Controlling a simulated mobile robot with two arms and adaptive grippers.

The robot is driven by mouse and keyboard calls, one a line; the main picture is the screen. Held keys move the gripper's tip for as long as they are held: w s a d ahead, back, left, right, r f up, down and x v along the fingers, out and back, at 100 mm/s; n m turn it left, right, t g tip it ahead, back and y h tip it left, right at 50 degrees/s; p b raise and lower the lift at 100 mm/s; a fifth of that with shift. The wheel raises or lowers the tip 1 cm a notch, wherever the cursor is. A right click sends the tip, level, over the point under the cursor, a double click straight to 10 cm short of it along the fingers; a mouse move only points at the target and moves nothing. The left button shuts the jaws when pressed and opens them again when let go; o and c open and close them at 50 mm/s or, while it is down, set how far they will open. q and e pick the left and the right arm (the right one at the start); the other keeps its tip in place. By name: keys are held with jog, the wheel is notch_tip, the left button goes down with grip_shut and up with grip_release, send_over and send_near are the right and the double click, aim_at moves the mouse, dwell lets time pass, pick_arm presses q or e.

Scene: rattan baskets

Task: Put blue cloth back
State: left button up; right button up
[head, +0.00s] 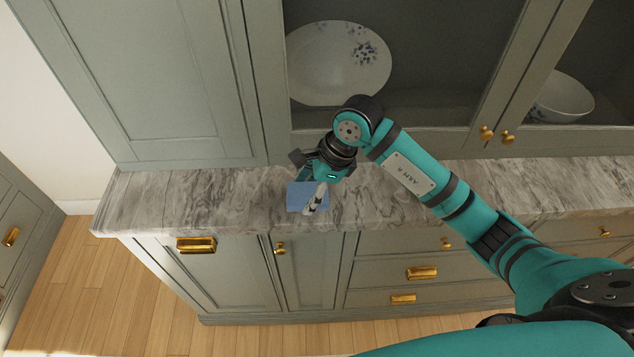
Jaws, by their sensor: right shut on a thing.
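The blue cloth (302,195) is a small flat square at the front part of the marble counter (150,203), left of the middle. My right gripper (316,204) points down over the cloth and is shut on it at its right side. Its fingers hide part of the cloth. I cannot tell whether the cloth touches the counter or is held just above it. My left gripper is not in view.
Glass-fronted cabinets stand behind the counter, with a patterned plate (325,62) and a bowl (562,100) inside. Cabinet doors and drawers with brass handles (196,245) are below. The counter's left end is clear. No rattan basket shows.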

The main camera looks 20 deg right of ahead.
jog(key=shift+w+d+f+p, duration=0.2)
jog(key=shift+w+d+p, duration=0.1)
jog(key=shift+w+d, duration=0.85)
notch_tip(320, 180, down, 3)
jog(key=shift+a+r+p, duration=0.1)
jog(key=shift+p, duration=0.75)
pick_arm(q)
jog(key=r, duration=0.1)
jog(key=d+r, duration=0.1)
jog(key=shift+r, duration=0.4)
pick_arm(e)
jog(key=shift+f, duration=0.35)
jog(key=shift+f, duration=0.2)
jog(key=o, duration=1.3)
jog(key=shift+r, duration=0.1)
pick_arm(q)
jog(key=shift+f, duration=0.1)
pick_arm(e)
jog(key=shift+r, duration=0.1)
